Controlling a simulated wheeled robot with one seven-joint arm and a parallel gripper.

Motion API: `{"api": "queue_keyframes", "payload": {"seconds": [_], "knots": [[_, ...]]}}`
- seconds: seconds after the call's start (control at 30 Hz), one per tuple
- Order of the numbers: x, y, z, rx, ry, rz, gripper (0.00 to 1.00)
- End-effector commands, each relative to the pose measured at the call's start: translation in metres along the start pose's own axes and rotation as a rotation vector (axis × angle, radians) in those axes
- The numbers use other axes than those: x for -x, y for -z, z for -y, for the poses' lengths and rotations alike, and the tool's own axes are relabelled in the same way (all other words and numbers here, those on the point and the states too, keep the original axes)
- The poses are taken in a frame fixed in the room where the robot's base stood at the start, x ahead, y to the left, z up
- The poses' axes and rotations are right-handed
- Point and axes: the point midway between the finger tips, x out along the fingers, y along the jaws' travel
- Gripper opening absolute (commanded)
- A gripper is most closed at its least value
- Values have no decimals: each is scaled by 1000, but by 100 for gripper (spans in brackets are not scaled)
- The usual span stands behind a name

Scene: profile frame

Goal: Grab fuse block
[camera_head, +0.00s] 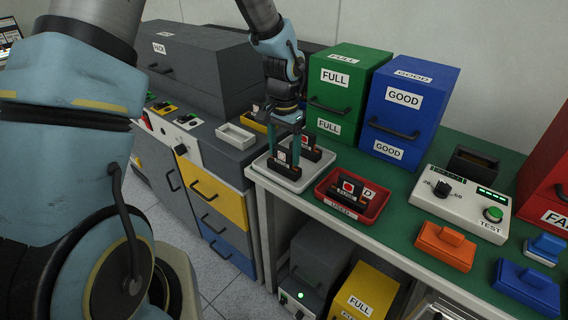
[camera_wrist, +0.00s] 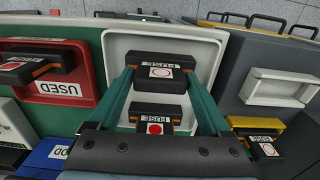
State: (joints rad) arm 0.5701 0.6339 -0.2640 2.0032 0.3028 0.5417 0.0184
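Two black fuse blocks with white labels are in the white tray (camera_head: 296,184), which also shows in the wrist view (camera_wrist: 117,46). One fuse block (camera_wrist: 160,69) has a white circle on its label. The other fuse block (camera_wrist: 155,119) has a red circle and lies closer to my wrist. My gripper (camera_head: 284,158) reaches down over the tray. In the wrist view my gripper (camera_wrist: 160,74) has its green fingers spread at the two ends of the white-circle block. Whether they touch it is hard to tell.
A red USED tray (camera_head: 338,209) with another block stands right of the white tray. Green (camera_head: 345,88) and blue (camera_head: 408,110) boxes stand behind. A tester (camera_head: 459,203) and orange block (camera_head: 445,246) are further right. A grey cabinet stands left.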

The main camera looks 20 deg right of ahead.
Motion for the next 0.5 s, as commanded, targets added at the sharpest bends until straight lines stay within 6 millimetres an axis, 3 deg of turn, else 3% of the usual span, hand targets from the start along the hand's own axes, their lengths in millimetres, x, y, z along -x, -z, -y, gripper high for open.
{"api": "queue_keyframes", "payload": {"seconds": [0.07,0.5], "knots": [[0,0,0,0,0,0,72],[0,0,0,0,0,0,22]]}}
